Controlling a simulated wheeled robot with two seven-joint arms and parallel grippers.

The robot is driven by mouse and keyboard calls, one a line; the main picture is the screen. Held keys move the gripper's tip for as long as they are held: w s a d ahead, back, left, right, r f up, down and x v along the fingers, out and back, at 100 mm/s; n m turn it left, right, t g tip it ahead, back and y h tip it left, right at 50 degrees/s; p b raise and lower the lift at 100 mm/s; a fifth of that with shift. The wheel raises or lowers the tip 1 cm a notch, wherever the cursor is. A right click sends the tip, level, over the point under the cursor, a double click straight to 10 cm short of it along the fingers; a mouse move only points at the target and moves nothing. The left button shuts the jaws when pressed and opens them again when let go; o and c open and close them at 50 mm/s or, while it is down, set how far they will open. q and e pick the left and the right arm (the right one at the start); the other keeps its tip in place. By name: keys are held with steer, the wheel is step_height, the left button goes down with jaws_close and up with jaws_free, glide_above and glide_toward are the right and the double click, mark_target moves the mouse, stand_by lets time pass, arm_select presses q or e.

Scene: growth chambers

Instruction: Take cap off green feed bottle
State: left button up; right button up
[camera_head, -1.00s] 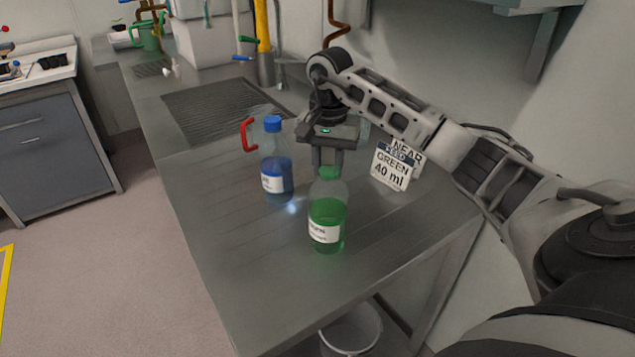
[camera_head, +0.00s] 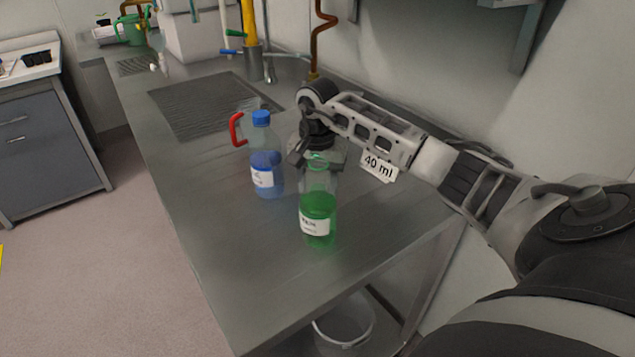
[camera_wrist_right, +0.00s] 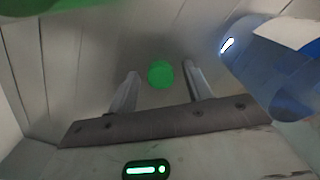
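The green feed bottle (camera_head: 318,212) stands upright on the steel bench in the head view, half full of green liquid. Its neck looks clear and open, with no solid cap visible on it. My right gripper (camera_head: 317,158) is just behind the bottle's neck, tilted, its fingers mostly hidden by the bottle. In the right wrist view, a round green cap (camera_wrist_right: 160,74) sits centred between my two fingertips, over the bench and apart from the bottle. Finger contact is hard to see there. A green edge of the bottle shows at the top left. My left gripper is not in view.
A blue bottle (camera_head: 266,172) with a blue cap stands close left of the green one. A red handle (camera_head: 237,129) is behind it. A "40 ml" sign (camera_head: 379,166) is partly behind my right arm. The bench front (camera_head: 235,270) is clear. A bucket (camera_head: 343,328) is below.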

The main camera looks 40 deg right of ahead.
steer(key=shift+r, duration=0.1)
step_height(320, 180, up, 12)
steer(key=shift+b, duration=0.3)
stand_by(0.3)
